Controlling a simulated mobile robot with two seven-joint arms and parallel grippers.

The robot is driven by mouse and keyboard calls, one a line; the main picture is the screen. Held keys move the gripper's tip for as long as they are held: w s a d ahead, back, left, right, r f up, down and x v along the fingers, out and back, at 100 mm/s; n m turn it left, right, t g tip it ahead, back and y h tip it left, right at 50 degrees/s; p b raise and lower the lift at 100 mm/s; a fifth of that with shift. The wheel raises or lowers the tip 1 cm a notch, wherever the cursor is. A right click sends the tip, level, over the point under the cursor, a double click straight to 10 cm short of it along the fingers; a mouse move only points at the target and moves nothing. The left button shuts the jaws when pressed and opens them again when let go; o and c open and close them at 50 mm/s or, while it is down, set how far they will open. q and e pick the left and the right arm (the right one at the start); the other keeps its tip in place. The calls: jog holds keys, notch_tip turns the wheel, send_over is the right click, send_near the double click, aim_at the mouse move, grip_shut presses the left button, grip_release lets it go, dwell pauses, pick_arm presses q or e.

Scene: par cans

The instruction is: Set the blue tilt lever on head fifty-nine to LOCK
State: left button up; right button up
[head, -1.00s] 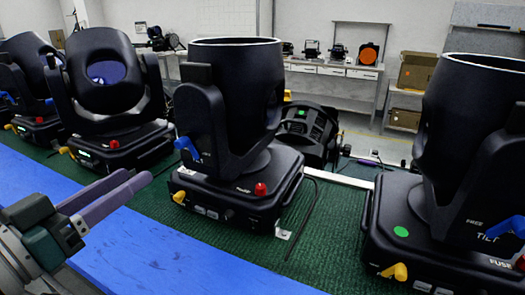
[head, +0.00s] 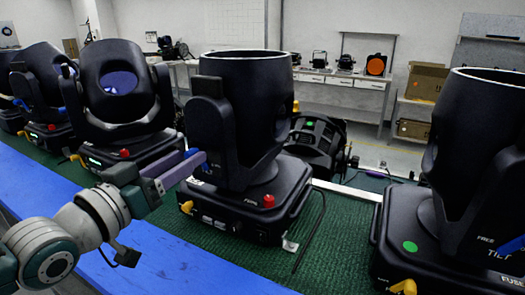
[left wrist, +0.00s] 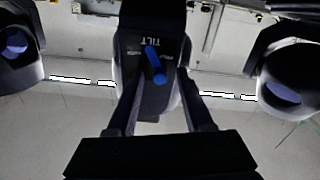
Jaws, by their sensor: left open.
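A black moving head (head: 240,125) stands upright on its base on the green mat. Its blue tilt lever (head: 192,154) is on the yoke side facing my left arm, partly hidden by my left gripper (head: 182,170). In the left wrist view the blue lever (left wrist: 156,66) lies slanted below the TILT lettering, with small unreadable labels on either side. My open left gripper (left wrist: 160,103) has one finger on each side of the lever's line; contact cannot be told. No head number is readable. My right gripper is not in view.
Another head (head: 470,180) with a blue lever and a green dot stands at the right. More heads (head: 118,90) stand at the left. A red knob (head: 268,201) and a yellow lever (head: 187,207) sit on the middle base. The blue strip (head: 190,262) in front is clear.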

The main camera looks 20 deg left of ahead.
pick_arm(q)
jog(key=shift+c, duration=0.3)
grip_shut()
jog(key=shift+d+r+m, duration=0.1)
jog(key=shift+m, duration=0.3)
jog(key=shift+s+d+m+p, duration=0.15)
jog(key=shift+d+m, duration=0.3)
jog(key=shift+m, duration=1.4)
jog(key=shift+w+d+m+p, duration=0.15)
jog(key=shift+d+m, duration=0.35)
jog(key=shift+m, duration=1.4)
jog(key=shift+s+d+m+p, duration=0.15)
jog(key=shift+d+m, duration=0.3)
jog(key=shift+m, duration=1.4)
